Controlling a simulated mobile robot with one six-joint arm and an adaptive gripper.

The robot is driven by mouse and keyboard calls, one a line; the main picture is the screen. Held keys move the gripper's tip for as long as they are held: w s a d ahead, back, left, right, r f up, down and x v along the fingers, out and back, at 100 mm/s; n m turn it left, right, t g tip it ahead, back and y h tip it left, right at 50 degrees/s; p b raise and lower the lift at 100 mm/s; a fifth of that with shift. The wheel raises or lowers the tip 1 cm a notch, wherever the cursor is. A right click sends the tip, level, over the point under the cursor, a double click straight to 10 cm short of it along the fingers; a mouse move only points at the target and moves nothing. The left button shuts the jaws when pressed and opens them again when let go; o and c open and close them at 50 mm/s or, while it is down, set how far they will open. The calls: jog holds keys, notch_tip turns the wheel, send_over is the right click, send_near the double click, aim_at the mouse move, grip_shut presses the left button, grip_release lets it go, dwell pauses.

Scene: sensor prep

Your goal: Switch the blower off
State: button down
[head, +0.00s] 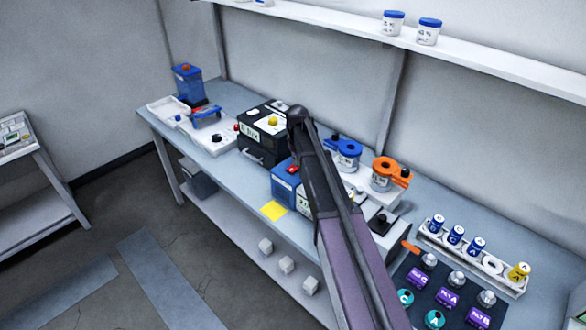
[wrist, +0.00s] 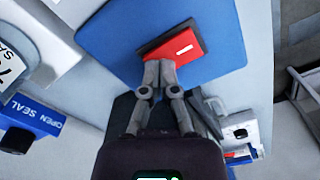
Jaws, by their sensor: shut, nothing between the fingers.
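The blower appears to be the blue box (head: 283,187) beside the black case, partly hidden by my arm. Its blue top (wrist: 115,35) fills the upper part of the wrist view. A red rocker switch (wrist: 180,46) with a white bar mark sits in a dark frame on that top. The switch also shows in the head view (head: 292,169). My gripper (wrist: 160,68) is shut and empty, with its fingertips at the near edge of the switch. I cannot tell whether they touch it. In the head view my arm hides the fingertips.
The black case (head: 252,150) with a yellow button stands left of the blue box. A blue "OPEN SEAL" block (wrist: 33,113) lies left in the wrist view. An orange-topped jar (head: 384,176) stands to the right. A yellow note (head: 273,211) lies at the bench's front edge.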

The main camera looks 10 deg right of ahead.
jog(key=shift+f, duration=0.25)
jog(key=shift+r, duration=0.15)
jog(key=shift+r+p, duration=3.35)
jog(key=shift+r, duration=0.05)
jog(key=s+f+b, duration=0.3)
jog(key=s, duration=1.1)
jog(key=s+f+m+b, duration=0.1)
jog(key=s+f+b, duration=0.2)
jog(key=s, duration=1.2)
jog(key=shift+a+f+b, duration=0.15)
jog(key=shift+f+b, duration=0.15)
